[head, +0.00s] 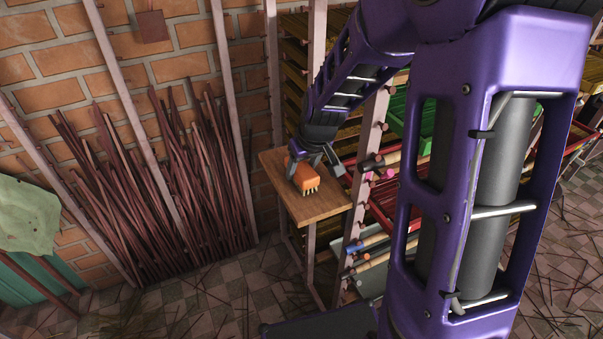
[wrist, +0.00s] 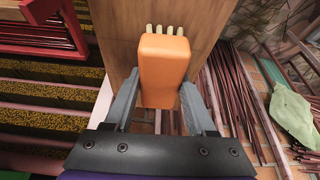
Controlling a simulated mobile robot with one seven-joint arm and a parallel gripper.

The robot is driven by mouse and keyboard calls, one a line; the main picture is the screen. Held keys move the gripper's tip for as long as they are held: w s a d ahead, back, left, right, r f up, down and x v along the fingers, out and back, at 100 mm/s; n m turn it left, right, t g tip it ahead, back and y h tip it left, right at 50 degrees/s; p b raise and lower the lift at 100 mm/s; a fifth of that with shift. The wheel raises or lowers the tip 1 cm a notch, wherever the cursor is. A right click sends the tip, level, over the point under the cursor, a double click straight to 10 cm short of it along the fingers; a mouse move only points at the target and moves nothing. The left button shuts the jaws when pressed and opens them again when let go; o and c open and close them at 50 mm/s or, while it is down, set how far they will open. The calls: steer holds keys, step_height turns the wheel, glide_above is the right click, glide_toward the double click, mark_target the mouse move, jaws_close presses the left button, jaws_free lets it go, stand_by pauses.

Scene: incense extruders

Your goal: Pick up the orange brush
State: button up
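The orange brush (head: 304,178) is a small block with a row of pale bristles at one end. In the head view it is on a small wooden table, bristles toward the front. My gripper (head: 316,170) reaches down over it, its dark fingers spread to either side. In the wrist view the brush (wrist: 163,68) lies between the two grey fingertips (wrist: 160,78), bristles at the far end. The fingers look open, with the tips close beside the brush; I cannot tell whether they touch it.
The wooden table (head: 318,209) is otherwise bare. A shelf post with pegs (head: 368,150) and a red tray (head: 385,200) stand close on its right. Bundles of dark red sticks (head: 190,170) lean on the brick wall at left. A green crate (head: 412,130) is behind my arm.

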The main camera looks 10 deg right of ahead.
mark_target(301, 166)
jaws_close()
step_height(301, 166, up, 10)
steer(key=shift+r+p, duration=0.25)
steer(key=shift+p, duration=0.85)
